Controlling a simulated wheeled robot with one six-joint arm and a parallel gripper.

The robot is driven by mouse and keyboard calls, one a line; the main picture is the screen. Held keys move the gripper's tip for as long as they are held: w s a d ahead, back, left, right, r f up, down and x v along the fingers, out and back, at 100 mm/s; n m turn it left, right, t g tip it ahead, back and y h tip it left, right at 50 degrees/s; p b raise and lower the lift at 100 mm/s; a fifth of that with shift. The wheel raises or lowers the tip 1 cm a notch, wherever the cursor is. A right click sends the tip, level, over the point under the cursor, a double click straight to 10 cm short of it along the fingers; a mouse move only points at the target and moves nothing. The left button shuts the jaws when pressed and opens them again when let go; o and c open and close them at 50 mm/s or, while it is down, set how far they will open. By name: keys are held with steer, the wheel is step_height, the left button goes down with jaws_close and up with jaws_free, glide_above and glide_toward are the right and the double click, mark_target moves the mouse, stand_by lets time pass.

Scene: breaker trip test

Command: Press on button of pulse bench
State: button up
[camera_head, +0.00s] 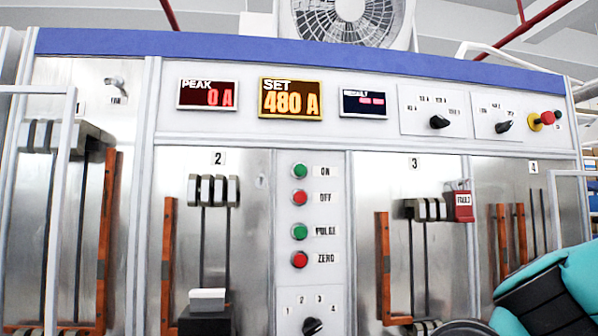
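The pulse bench (262,185) fills the view as a metal-faced cabinet with a blue top edge. Its green ON button (300,171) is at the top of the central button column, labelled ON. Below it are the red OFF button (299,198), the green PULSE button (299,232) and the red ZERO button (299,260). The PEAK display (207,95) reads 0 A. The RESULT display (364,104) shows dashes. Part of my teal and black arm shows at lower right, clear of the buttons in the picture; my gripper's fingertips are not visible.
A numbered selector knob (312,326) sits under the buttons. Bay 2 holds a black block with a white top (207,299). A red tag (459,204) hangs in bay 3. Light rails (62,200) stand out at the left. Nothing covers the button column.

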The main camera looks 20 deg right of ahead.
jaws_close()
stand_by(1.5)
